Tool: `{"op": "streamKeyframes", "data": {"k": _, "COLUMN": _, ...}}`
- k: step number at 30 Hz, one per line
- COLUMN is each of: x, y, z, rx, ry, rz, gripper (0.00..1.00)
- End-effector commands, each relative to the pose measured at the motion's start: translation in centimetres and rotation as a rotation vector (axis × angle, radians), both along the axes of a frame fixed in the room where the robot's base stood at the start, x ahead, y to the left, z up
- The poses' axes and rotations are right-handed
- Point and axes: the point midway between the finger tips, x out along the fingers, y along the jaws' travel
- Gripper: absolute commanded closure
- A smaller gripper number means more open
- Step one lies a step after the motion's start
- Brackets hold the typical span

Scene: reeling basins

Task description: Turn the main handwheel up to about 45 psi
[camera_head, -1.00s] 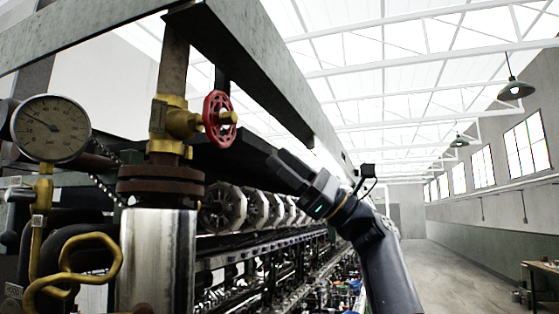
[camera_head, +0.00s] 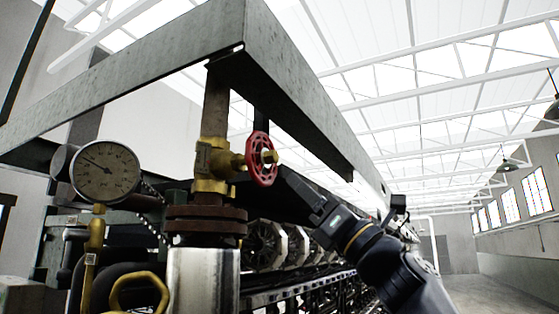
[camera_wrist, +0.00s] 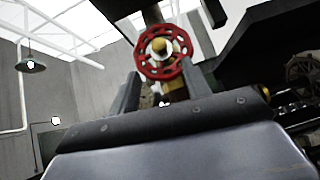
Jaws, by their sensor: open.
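The red handwheel (camera_head: 262,159) with a brass hub sits on the brass valve (camera_head: 213,160) of a vertical pipe in the head view. The round pressure gauge (camera_head: 105,171) is at the left; its needle points to the upper left, and its numbers are too small to read. My gripper (camera_head: 287,177) is just right of and slightly below the wheel in the head view. In the wrist view the handwheel (camera_wrist: 163,54) shows ahead, above and between the two open fingers of my gripper (camera_wrist: 160,82). The fingers look empty; I cannot tell whether they touch the rim.
A large grey steel beam (camera_head: 300,90) runs above the valve and back along the machine. A rusty flange (camera_head: 206,222) and shiny cylinder (camera_head: 203,280) stand below the valve. Reels (camera_head: 265,245) line the machine behind. The hall floor at the right is open.

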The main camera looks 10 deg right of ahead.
Motion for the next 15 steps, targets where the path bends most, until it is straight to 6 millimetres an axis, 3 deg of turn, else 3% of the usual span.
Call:
{"op": "streamKeyframes", "data": {"k": 1, "x": 0.6, "y": 0.6, "z": 1.3, "rx": 0.0, "ry": 0.001, "rz": 0.004, "gripper": 0.55}}
{"op": "streamKeyframes", "data": {"k": 6, "x": 2.0, "y": 2.4, "z": 3.6, "rx": -0.001, "ry": 0.0, "rz": 0.003, "gripper": 0.55}}
{"op": "streamKeyframes", "data": {"k": 15, "x": 3.4, "y": 4.2, "z": 5.6, "rx": 0.0, "ry": -0.001, "rz": 0.001, "gripper": 0.55}}
